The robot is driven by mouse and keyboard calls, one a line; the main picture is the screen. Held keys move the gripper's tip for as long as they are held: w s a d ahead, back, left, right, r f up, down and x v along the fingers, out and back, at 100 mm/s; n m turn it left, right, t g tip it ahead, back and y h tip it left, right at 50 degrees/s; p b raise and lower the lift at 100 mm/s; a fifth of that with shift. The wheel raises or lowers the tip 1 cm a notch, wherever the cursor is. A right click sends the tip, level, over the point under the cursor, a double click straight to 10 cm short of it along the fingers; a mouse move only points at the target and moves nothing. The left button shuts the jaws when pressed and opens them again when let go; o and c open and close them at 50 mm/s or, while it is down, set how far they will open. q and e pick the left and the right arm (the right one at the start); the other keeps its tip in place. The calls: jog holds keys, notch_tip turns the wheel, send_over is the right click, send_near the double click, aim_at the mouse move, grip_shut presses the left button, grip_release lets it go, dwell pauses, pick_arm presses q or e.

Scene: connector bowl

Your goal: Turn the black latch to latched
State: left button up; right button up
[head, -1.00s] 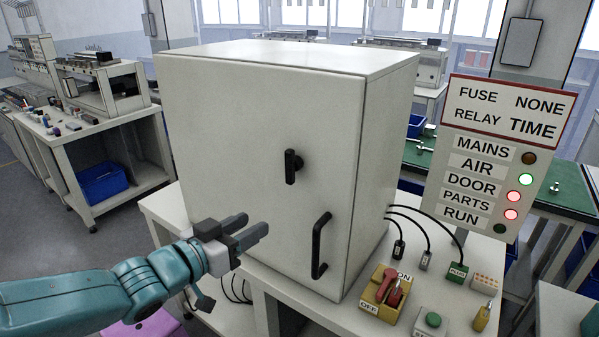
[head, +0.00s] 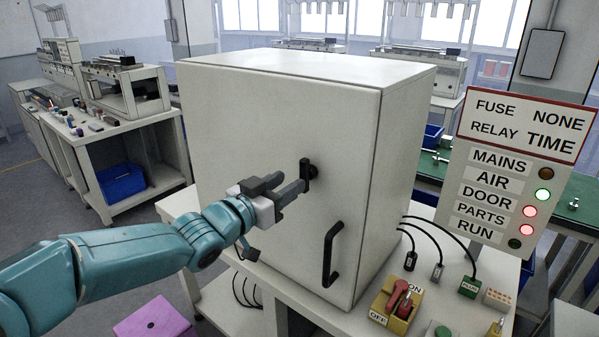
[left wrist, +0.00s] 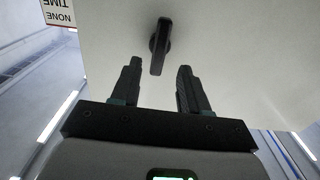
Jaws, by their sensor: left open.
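The black latch (head: 309,168) is a small handle on a round pivot on the white cabinet door (head: 250,110). In the head view my left gripper (head: 292,187) is just in front of it, and a fingertip hides part of its lower end. In the left wrist view the latch (left wrist: 160,46) lies beyond the fingertips, between their lines. My left gripper (left wrist: 158,66) is open and empty there, and a gap shows between the fingertips and the latch. My right gripper is not in view.
A black bar handle (head: 331,254) stands out from the door below the latch. A red switch on a yellow base (head: 396,305), plugs and cables sit on the bench to the right. The sign panel (head: 515,170) shows the DOOR light red.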

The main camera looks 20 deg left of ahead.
aim_at(302, 174)
pick_arm(q)
jog(key=p+x, duration=0.1)
jog(key=x, duration=0.4)
jog(key=shift+d, duration=0.1)
jog(key=c, duration=0.8)
jog(key=shift+s+d+f+m+b, duration=0.15)
jog(key=shift+m+b, duration=1.7)
jog(key=shift+m, duration=1.1)
jog(key=shift+d+f+m+b, duration=0.15)
jog(key=shift+m+b, duration=1.75)
jog(key=shift+m, duration=1.1)
jog(key=shift+s+d+f+m+b, duration=0.1)
jog(key=shift+m+b, duration=1.75)
jog(key=shift+m, duration=1.1)
